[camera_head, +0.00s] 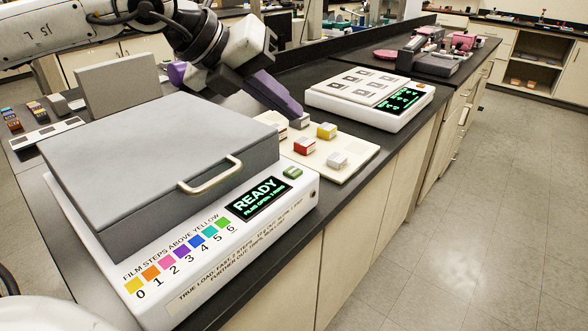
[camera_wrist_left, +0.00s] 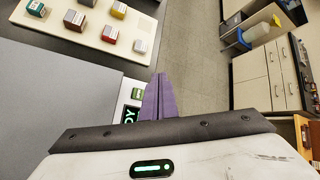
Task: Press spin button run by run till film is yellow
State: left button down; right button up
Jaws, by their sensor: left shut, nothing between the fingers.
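The white machine (camera_head: 150,312) stands on the near bench with its grey lid (camera_head: 150,150) closed. Its screen (camera_head: 258,199) reads READY, with smaller text too fine to read surely. A green button (camera_head: 292,173) sits by the screen and also shows in the left wrist view (camera_wrist_left: 137,93). A colour scale (camera_head: 180,257) runs from yellow at 0 to green at 6. No film is visible inside the lidded machine. My left gripper (camera_head: 295,110), with purple fingers, is shut and empty, beyond the button and apart from it; the fingers also show in the wrist view (camera_wrist_left: 160,85).
A cream board (camera_head: 345,173) with several coloured blocks lies just beyond the machine. A second white device (camera_head: 345,112) with a green-lit screen stands farther back. The bench's right edge drops to the open floor (camera_head: 460,240). A grey panel (camera_head: 118,85) stands behind the lid.

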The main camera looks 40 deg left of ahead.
pick_arm(q)
jog(key=f, duration=0.2)
jog(key=b, duration=0.5)
send_over(287, 173)
notch_tip(287, 173, down, 6)
jog(key=shift+r, duration=0.2)
jog(key=shift+f+b, duration=0.55)
jog(key=shift+b, duration=0.2)
pick_arm(e)
jog(key=f, duration=0.1)
jog(key=w+f, duration=0.1)
jog(key=a+f, duration=0.1)
jog(key=shift+w+f, duration=0.2)
jog(key=shift+f, duration=0.2)
jog(key=shift+s+r, duration=0.1)
jog(key=shift+s, duration=0.05)
jog(key=shift+s+d+f, duration=0.1)
jog(key=shift+s+f, duration=0.1)
jog(key=shift+f, duration=0.1)
jog(key=shift+w+r+t, duration=0.3)
jog(key=shift+w, duration=0.1)
jog(key=shift+s+f, duration=0.1)
jog(key=shift+s, duration=0.05)
